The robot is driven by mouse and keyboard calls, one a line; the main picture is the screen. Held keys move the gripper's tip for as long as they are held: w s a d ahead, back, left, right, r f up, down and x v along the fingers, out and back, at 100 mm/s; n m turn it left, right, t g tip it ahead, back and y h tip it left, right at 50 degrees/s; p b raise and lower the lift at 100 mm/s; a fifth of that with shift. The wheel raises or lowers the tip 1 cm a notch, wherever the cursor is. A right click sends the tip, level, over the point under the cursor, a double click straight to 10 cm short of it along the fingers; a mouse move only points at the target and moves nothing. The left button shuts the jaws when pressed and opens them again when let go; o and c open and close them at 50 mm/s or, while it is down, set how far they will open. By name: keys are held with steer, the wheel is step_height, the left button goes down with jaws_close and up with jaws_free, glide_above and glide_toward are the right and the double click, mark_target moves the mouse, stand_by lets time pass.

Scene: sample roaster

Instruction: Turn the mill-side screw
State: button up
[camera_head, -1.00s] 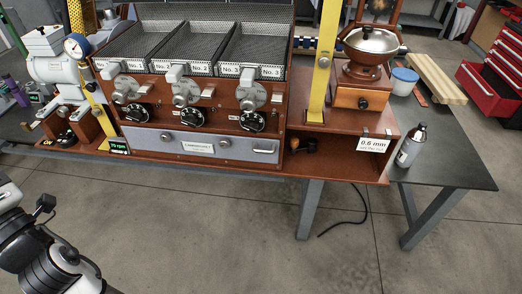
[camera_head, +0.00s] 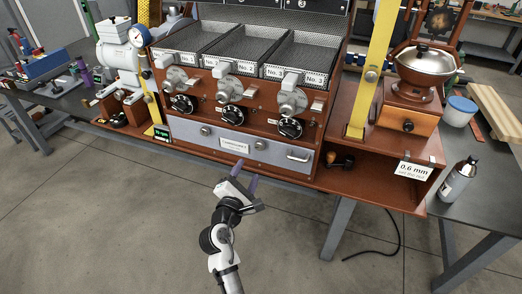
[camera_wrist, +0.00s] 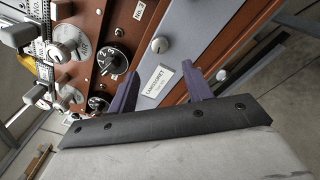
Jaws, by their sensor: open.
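The grey drawer front (camera_head: 180,128) of the roaster carries a label plate and a round screw on either side of it. The mill-side screw (camera_head: 261,144) is the right one, towards the mill (camera_head: 408,120). In the wrist view a pale round screw head (camera_wrist: 159,45) shows above the tilted label; it looks like the same screw. My gripper (camera_head: 238,176) is in front of and below the drawer front, apart from it. In the wrist view its two purple fingers (camera_wrist: 163,88) are spread and empty, with the label beyond them.
Several dials, such as the right one (camera_head: 290,128), sit above the drawer front. A drawer handle (camera_head: 298,155) is to its right. The floor (camera_head: 120,215) before the bench is clear.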

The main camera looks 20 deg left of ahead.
mark_target(259, 147)
steer(key=w+p, duration=0.1)
steer(key=w, duration=0.9)
steer(key=shift+w+a+p, duration=0.15)
steer(key=shift+p, duration=0.15)
steer(key=c, duration=1)
